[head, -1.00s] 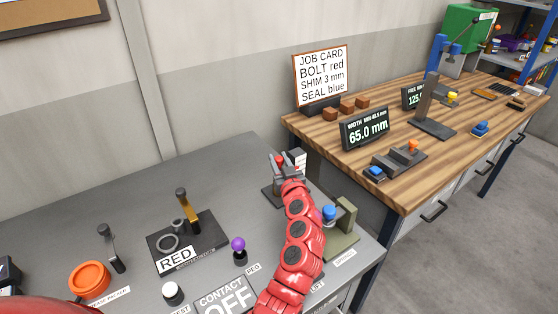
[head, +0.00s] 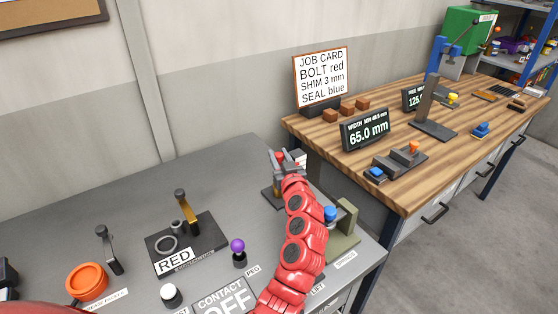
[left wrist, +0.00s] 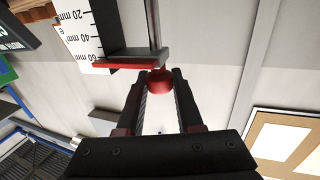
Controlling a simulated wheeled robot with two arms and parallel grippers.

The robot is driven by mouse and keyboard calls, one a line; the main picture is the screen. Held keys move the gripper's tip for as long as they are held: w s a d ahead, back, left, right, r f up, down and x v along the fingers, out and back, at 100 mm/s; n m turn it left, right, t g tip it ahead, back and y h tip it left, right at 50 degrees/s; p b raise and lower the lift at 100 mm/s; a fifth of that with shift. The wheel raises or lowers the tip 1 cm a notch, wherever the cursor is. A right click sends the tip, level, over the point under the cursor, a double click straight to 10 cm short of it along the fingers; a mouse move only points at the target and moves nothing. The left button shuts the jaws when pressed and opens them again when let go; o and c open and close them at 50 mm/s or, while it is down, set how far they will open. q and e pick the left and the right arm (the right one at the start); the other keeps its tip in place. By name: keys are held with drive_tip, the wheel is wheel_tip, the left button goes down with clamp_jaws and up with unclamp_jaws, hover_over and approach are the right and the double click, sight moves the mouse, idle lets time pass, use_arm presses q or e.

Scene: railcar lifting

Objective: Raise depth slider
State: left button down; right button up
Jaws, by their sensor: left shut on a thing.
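The depth slider is a dark carriage with a red edge (left wrist: 130,65) on a grey rod, beside a white scale (left wrist: 80,30) marked 20, 40 and 60 mm. The red edge lies close to the 60 mm mark. Its red knob (left wrist: 159,80) sits between the fingertips of my left gripper (left wrist: 158,84), which is shut on it. In the head view the left gripper (head: 287,161) is at the slider stand near the bench's back right. My red forearm hides part of the stand there. My right gripper is not in view.
A black fixture with a RED label (head: 174,262), a purple knob (head: 237,245) and an orange ring (head: 87,279) stand left of my arm. A blue-topped fixture (head: 345,225) stands close on its right. The wooden bench (head: 400,185) lies beyond.

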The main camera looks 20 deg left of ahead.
use_arm(q)
drive_tip(key=shift+r, duration=0.2)
drive_tip(key=c, duration=0.8)
unclamp_jaws()
drive_tip(key=shift+c, duration=0.2)
drive_tip(key=shift+s+d+f, duration=0.1)
drive_tip(key=shift+s+d, duration=0.25)
drive_tip(key=b+v, duration=0.4)
drive_tip(key=v, duration=1.2)
drive_tip(key=shift+s, duration=0.2)
drive_tip(key=shift+d, duration=0.1)
